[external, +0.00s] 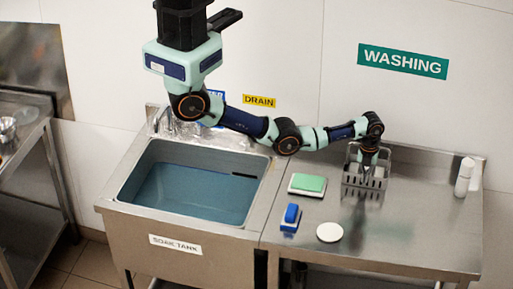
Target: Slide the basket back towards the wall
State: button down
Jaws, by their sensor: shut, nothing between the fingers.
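The grey slotted basket (353,181) stands on the steel worktop right of the sink, near the back ledge. My gripper (367,170) points down at the basket, its fingers shut and empty. It overlaps the basket in this single view. I cannot tell whether the fingertips are inside the basket or touching its wall. The gap between the basket and the wall is partly hidden by my arm and the basket.
A green-topped pad (309,183), a blue sponge or brush (291,217) and a white disc (330,232) lie left and front of the basket. A white bottle (464,177) stands right. The soak tank (190,192) holds water. The worktop's front right is clear.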

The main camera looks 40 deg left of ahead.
notch_tip(320, 180, up, 9)
jog(key=p, duration=0.8)
jog(key=shift+r, duration=0.15)
jog(key=w+a+r+n+t+h+p, duration=0.1)
jog(key=w+a+r+n+t+p, duration=0.25)
jog(key=a+r+n, duration=0.65)
jog(key=w+a+r+n+t+h+p, duration=0.1)
jog(key=w+a+r+n+t+p, duration=0.35)
jog(key=a+n, duration=0.5)
jog(key=s+a+r+n+t+p, duration=0.1)
jog(key=s+a+r+n, duration=0.2)
jog(key=a+r, duration=0.3)
jog(key=s+a+r+n+t+y+p, duration=0.1)
jog(key=s+a+r+n+t, duration=0.1)
jog(key=a+r+n, duration=0.3)
jog(key=s+a+r+n+t+p, duration=0.1)
jog(key=s+a+r+n, duration=0.3)
jog(key=a+r, duration=0.4)
jog(key=shift+s+r+n+t+y+p, duration=0.25)
jog(key=shift+r+n+t+y+p, duration=0.15)
jog(key=shift+r+p, duration=0.2)
